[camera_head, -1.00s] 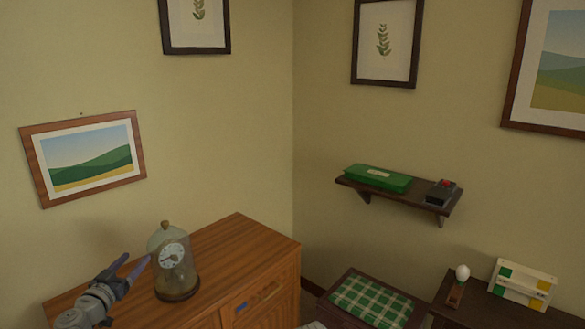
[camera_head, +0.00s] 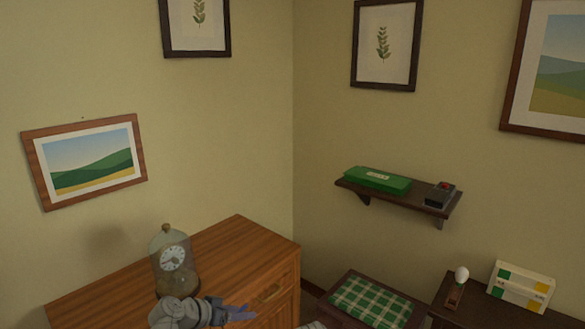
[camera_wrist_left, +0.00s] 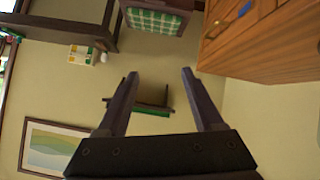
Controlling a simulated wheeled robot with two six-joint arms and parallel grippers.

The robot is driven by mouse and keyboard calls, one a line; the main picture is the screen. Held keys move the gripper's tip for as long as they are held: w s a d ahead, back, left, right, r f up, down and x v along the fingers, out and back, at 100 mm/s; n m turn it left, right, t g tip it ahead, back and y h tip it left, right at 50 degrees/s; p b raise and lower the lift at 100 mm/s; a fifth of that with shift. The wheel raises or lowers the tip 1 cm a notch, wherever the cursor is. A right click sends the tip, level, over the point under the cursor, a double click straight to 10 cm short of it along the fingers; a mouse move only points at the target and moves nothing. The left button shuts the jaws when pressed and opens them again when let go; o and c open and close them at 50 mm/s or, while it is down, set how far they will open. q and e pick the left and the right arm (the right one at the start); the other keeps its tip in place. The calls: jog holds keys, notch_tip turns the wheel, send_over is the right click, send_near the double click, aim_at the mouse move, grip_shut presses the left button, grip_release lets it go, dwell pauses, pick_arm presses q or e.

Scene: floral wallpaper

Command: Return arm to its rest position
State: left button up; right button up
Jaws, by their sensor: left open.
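My left gripper (camera_head: 238,313) is at the bottom of the head view, in front of the wooden cabinet and pointing right. In the left wrist view its two fingers (camera_wrist_left: 160,85) are spread apart with nothing between them. My right gripper is not in view.
A dark wall shelf (camera_head: 400,196) holds a green case (camera_head: 377,179) and a small dark box with a red top (camera_head: 440,194). A stool with a green checked cushion (camera_head: 371,302) stands right of the cabinet. A dark table (camera_head: 480,310) holds a white box (camera_head: 521,286).

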pick_arm(q)
jog(key=s+d+f+g+y, duration=0.3)
jog(key=s+d+g+y, duration=0.1)
jog(key=s, duration=0.5)
jog(key=s+d+f+n+g+y+p, duration=0.1)
jog(key=s+d+f+g+y, duration=0.3)
jog(key=s, duration=0.6)
jog(key=shift+d+n+y+p, duration=0.25)
jog(key=shift+n+y+p, duration=0.05)
jog(key=shift+y, duration=0.2)
jog(key=shift+f, duration=0.1)
dwell(0.5)
